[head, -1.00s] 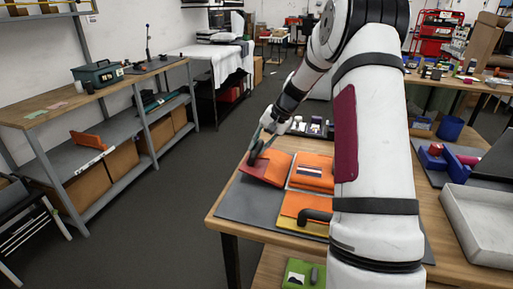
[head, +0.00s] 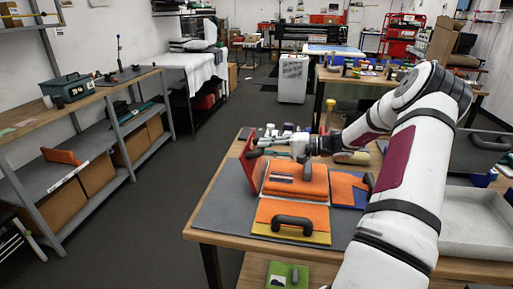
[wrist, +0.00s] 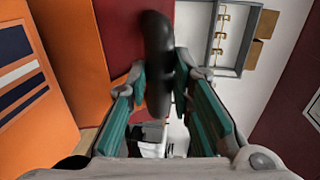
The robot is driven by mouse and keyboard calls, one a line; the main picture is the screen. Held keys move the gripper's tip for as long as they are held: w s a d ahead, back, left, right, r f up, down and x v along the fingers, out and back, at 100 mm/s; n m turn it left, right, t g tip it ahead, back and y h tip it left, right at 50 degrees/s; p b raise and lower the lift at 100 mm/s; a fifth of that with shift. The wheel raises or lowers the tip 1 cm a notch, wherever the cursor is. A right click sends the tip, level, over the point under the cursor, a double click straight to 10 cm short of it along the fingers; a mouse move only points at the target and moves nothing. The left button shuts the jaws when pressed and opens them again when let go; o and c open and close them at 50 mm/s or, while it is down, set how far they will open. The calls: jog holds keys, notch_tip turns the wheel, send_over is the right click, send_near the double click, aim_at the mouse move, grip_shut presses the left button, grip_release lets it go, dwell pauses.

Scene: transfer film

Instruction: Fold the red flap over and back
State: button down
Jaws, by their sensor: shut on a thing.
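The red flap (head: 249,168) stands steeply raised at the left of the orange panels on the grey mat (head: 222,210). It also shows at the top of the wrist view (wrist: 192,25). A black handle (wrist: 157,60) lies in front of its red face, between the teal finger pads. My gripper (head: 259,147) reaches in from the right in the head view and is shut on this handle. The wrist view shows my gripper (wrist: 160,75) around it. An orange panel with striped bars (head: 296,180) lies flat right of the flap.
A yellow-edged orange panel with a black handle (head: 293,222) lies at the front. A blue-edged orange panel (head: 345,188) lies to the right. Small items (head: 284,130) stand behind the flap. A grey tray (head: 480,215) is at the far right. The mat's left part is bare.

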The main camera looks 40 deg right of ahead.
jog(key=shift+s+d+f+t+y, duration=0.3)
jog(key=shift+s+d+t+y, duration=0.4)
jog(key=shift+s+d, duration=0.2)
jog(key=shift+s+d+f, duration=0.25)
jog(key=shift+s+d, duration=0.05)
jog(key=shift+s, duration=0.3)
jog(key=shift+s+f, duration=0.2)
jog(key=shift+f, duration=0.1)
jog(key=c, duration=1.4)
grip_release()
jog(key=shift+r, duration=0.1)
jog(key=shift+d, duration=0.1)
jog(key=shift+s+d, duration=0.15)
jog(key=shift+d, duration=0.05)
jog(key=v, duration=1.1)
jog(key=shift+s+r, duration=0.1)
jog(key=shift+s, duration=0.1)
